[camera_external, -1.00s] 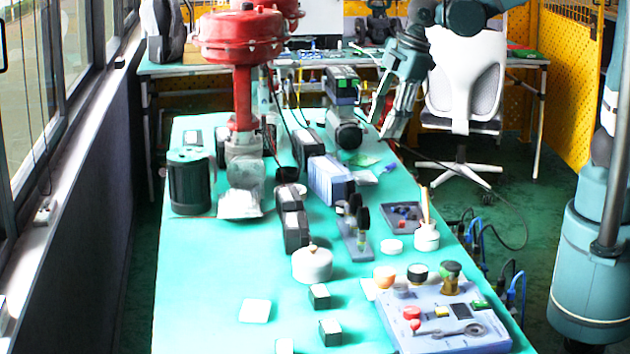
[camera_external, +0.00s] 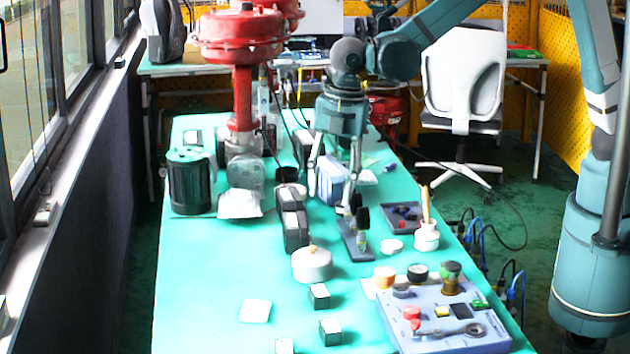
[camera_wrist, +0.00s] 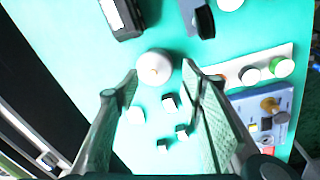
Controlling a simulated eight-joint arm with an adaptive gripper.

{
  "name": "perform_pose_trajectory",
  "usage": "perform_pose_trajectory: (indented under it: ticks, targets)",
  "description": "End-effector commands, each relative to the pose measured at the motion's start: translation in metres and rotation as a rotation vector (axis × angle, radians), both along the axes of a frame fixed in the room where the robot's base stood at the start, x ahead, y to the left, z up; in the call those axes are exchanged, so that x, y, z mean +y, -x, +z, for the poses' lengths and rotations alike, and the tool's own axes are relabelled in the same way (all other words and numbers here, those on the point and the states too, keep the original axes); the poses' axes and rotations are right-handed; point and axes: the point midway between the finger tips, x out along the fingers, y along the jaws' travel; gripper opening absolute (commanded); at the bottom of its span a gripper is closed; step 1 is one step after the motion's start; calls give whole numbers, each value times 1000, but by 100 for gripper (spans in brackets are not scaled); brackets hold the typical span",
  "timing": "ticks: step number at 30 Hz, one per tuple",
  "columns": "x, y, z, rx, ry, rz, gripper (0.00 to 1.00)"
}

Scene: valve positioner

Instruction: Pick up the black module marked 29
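My gripper (camera_external: 335,195) hangs over the middle of the green table, pointing down. In the wrist view its two fingers (camera_wrist: 160,80) are wide apart with nothing between their tips. Small black modules with white tops stand toward the table's front: one at the back (camera_external: 319,296), one nearer (camera_external: 330,332), and one cut by the bottom edge (camera_external: 284,346). In the wrist view a module (camera_wrist: 169,103) lies below the white round pot (camera_wrist: 154,66). Larger black modules (camera_external: 291,198) (camera_external: 296,231) stand left of my gripper. No number is legible, so I cannot tell which is 29.
A lidded white pot (camera_external: 312,264) stands behind the small modules. A lavender panel (camera_external: 440,340) with knobs fills the front right. A dark holder (camera_external: 354,240) and a grey tray (camera_external: 388,222) stand right of the centre. A red valve actuator (camera_external: 241,100) rises at back left. The front left is mostly clear.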

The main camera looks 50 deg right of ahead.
Motion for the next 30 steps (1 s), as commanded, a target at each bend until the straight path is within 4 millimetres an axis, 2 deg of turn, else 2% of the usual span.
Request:
perform_pose_trajectory:
  ticks: [1, 3, 15, 21, 30]
  targets:
    - [15, 5, -7, 5, 9, 39, 39]
    - [32, 10, -16, 12, 21, 92, 39]
    - [122, 56, -75, 50, 85, 383, 39]
    - [145, 72, -93, 61, 102, 467, 39]
    - [150, 77, -99, 65, 108, 490, 39]
